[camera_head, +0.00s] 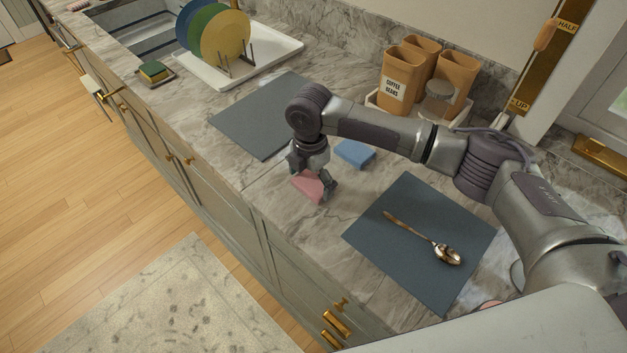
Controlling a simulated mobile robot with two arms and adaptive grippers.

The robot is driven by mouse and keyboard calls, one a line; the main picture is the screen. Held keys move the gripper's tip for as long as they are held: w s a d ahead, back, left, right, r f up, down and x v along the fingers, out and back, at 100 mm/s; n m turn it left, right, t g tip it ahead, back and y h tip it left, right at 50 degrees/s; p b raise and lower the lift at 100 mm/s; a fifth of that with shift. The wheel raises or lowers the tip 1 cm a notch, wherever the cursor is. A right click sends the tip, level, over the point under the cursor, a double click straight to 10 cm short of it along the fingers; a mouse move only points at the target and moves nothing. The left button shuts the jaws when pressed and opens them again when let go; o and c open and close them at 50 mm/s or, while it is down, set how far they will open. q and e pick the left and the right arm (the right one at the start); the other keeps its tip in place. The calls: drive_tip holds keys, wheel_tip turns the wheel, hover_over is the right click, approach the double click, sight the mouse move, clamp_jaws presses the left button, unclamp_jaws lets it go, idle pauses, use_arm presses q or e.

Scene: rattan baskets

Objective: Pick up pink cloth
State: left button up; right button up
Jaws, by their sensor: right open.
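The pink cloth (307,187) lies folded on the marble counter near its front edge. My right gripper (313,190) points down directly over the cloth, with its fingers open around or beside it. The fingers partly hide the cloth, and I cannot tell whether they touch it. My left gripper is not in view.
A folded blue cloth (355,154) lies just right of the gripper. A dark placemat (370,238) holds spoons (447,253); another placemat (262,116) is bare. Orange canisters (401,80) stand at the back. A white tray (232,76) holds plates (225,36).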

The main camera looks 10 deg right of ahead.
sight(314, 184)
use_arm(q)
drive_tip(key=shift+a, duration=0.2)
use_arm(e)
drive_tip(key=c, duration=0.6)
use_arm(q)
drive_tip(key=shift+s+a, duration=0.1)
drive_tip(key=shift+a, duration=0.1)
use_arm(e)
drive_tip(key=shift+a+r, duration=0.1)
drive_tip(key=shift+r, duration=0.4)
drive_tip(key=r+b, duration=0.1)
drive_tip(key=d+r, duration=0.1)
drive_tip(key=r, duration=0.1)
drive_tip(key=shift+s+r+b, duration=0.2)
drive_tip(key=shift+b, duration=0.15)
use_arm(q)
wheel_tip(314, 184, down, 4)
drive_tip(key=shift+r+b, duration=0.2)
drive_tip(key=shift+b, duration=0.75)
use_arm(e)
drive_tip(key=s+d+r, duration=0.5)
drive_tip(key=d+r, duration=0.1)
drive_tip(key=d, duration=0.3)
drive_tip(key=shift+s+r, duration=0.35)
drive_tip(key=shift+s, duration=0.05)
